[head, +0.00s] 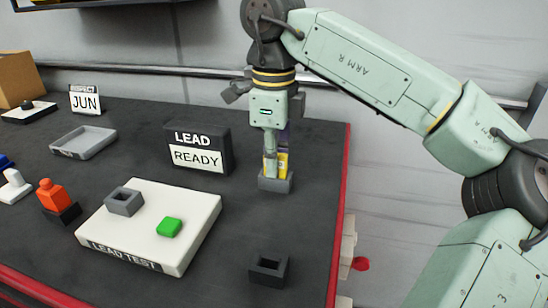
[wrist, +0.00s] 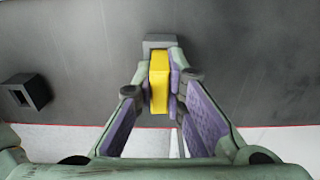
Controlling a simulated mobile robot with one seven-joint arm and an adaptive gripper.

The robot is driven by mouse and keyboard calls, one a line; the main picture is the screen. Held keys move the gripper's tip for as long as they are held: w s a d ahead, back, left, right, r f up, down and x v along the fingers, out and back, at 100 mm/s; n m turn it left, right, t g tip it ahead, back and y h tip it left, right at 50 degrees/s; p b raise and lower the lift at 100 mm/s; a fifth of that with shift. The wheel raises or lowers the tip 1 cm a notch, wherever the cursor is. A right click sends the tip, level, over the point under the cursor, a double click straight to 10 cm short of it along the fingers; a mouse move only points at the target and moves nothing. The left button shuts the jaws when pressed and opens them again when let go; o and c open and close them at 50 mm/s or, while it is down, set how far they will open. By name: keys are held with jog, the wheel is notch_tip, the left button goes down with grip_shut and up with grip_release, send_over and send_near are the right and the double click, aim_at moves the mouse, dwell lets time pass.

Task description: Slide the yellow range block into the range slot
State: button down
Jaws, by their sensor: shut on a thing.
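The yellow range block (head: 283,164) is upright between the fingers of my gripper (head: 275,158), which is shut on it. The wrist view also shows the yellow block (wrist: 159,82) pinched between the purple pads of my gripper (wrist: 161,92). A dark grey square holder (head: 275,183) is directly under the block, and its grey top (wrist: 158,41) shows past the block in the wrist view. The block's lower end is hidden at the holder, so I cannot tell how deep it sits. No label marks this holder as the range slot.
An empty dark square socket (head: 268,268) stands nearer the front. The LEAD READY sign (head: 198,150) is left of my gripper. The white LEAD TEST box (head: 150,225) carries a grey socket and green button. The table's red right edge (head: 341,200) is close.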

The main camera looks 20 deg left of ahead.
jog(key=shift+f, duration=0.2)
jog(key=c, duration=1.6)
grip_release()
jog(key=shift+o, duration=0.2)
jog(key=shift+r, duration=0.15)
notch_tip(320, 180, up, 7)
jog(key=shift+r, duration=0.15)
